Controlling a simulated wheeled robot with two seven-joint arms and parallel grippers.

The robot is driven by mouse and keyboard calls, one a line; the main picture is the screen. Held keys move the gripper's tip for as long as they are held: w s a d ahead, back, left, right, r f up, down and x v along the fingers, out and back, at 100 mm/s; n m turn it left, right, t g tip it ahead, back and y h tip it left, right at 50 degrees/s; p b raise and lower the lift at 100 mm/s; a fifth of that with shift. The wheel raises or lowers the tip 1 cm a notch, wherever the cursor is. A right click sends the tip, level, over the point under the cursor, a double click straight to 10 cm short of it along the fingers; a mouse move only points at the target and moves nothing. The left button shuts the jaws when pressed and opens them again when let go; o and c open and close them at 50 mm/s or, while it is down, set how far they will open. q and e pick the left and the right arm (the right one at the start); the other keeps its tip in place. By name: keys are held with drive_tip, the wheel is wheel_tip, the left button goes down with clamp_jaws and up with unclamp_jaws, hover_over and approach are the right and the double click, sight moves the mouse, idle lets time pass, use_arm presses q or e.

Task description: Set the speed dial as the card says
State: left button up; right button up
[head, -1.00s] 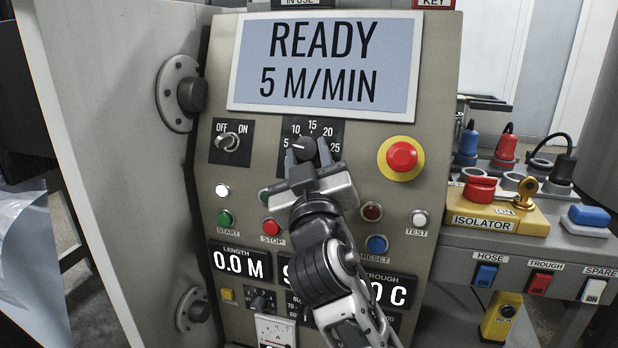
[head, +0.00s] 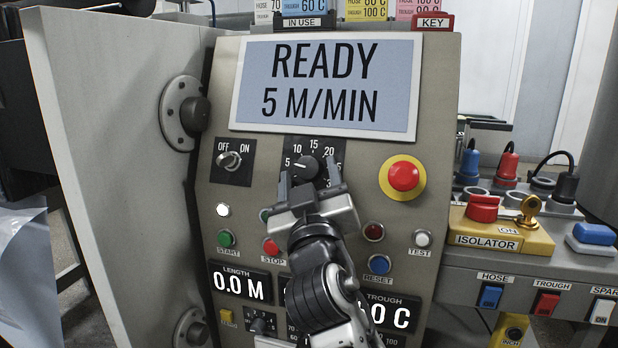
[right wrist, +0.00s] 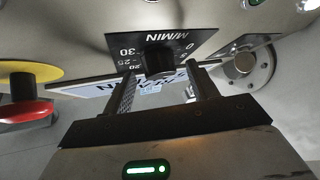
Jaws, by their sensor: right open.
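The black speed dial (head: 305,168) sits on a dark plate marked 5 to 25 and beyond. Its white pointer line is at the left, near 5. The display (head: 324,85) reads READY, 5 M/MIN. My right gripper (head: 309,177) is open at the dial, with one finger on each side and its tips just below it. In the right wrist view the dial (right wrist: 158,58) shows between the open fingers with gaps. A blue card (head: 304,7) stands above the IN USE label; its top is cut off. My left gripper is out of view.
A red emergency button (head: 403,177) on a yellow ring is right of the dial. The OFF/ON switch (head: 229,161) is to the left. START (head: 226,239) and STOP (head: 271,246) buttons lie below. More cards (head: 366,9) stand above the panel, partly cut off.

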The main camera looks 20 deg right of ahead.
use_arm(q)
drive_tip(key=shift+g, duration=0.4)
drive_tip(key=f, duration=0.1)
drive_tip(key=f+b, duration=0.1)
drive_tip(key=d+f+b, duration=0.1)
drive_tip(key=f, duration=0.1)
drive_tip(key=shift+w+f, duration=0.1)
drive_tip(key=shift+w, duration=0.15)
use_arm(e)
drive_tip(key=v, duration=0.7)
drive_tip(key=shift+s, duration=0.1)
